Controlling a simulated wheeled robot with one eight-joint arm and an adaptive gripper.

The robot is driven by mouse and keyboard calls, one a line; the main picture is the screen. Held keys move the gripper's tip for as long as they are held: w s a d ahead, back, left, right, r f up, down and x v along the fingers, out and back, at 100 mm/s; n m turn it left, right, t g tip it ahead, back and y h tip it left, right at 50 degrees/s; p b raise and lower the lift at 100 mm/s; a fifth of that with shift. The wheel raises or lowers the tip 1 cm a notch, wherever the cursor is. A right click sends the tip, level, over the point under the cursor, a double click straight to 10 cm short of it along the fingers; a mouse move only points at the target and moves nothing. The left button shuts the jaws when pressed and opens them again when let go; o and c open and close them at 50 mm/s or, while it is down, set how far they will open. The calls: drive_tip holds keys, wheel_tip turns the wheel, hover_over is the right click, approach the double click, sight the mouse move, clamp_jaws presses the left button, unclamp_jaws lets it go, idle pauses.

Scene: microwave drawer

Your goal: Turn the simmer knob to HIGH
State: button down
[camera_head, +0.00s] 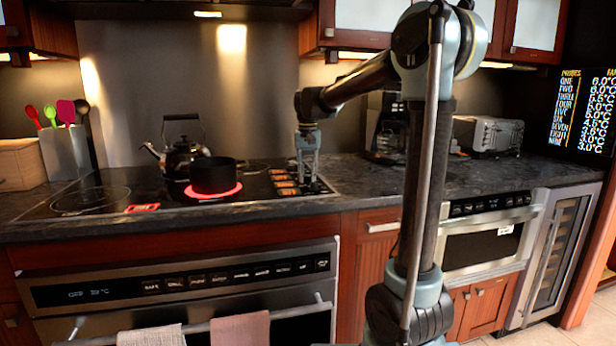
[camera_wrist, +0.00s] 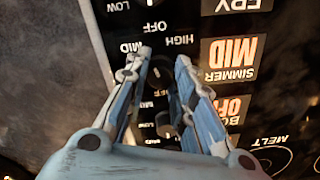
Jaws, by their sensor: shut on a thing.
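The simmer knob (camera_wrist: 157,73) is a dark round dial between my fingertips in the wrist view, partly hidden by them. The labels OFF, HIGH and MID are printed around it, upside down in this view. The orange-white simmer display (camera_wrist: 231,64) beside it reads MID. My gripper (camera_wrist: 161,60) points down and is shut on the knob, with one finger on each side. In the head view my gripper (camera_head: 307,179) reaches down to the control strip at the right end of the cooktop (camera_head: 112,184); the knob is too small to make out there.
A black pot (camera_head: 213,176) stands on a glowing red burner left of my gripper. A kettle (camera_head: 183,152) is behind it. Another knob (camera_wrist: 165,130) and its display reading OFF (camera_wrist: 230,108) are close below. Bare dark counter (camera_wrist: 45,70) lies beside the controls.

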drive_tip(key=m, duration=0.5)
drive_tip(key=shift+w+m, duration=0.1)
drive_tip(key=shift+m, duration=0.2)
drive_tip(key=m, duration=0.5)
drive_tip(key=shift+m, duration=0.3)
drive_tip(key=shift+a, duration=0.1)
drive_tip(key=c, duration=1.3)
unclamp_jaws()
drive_tip(key=shift+c, duration=0.2)
wheel_tip(320, 180, up, 12)
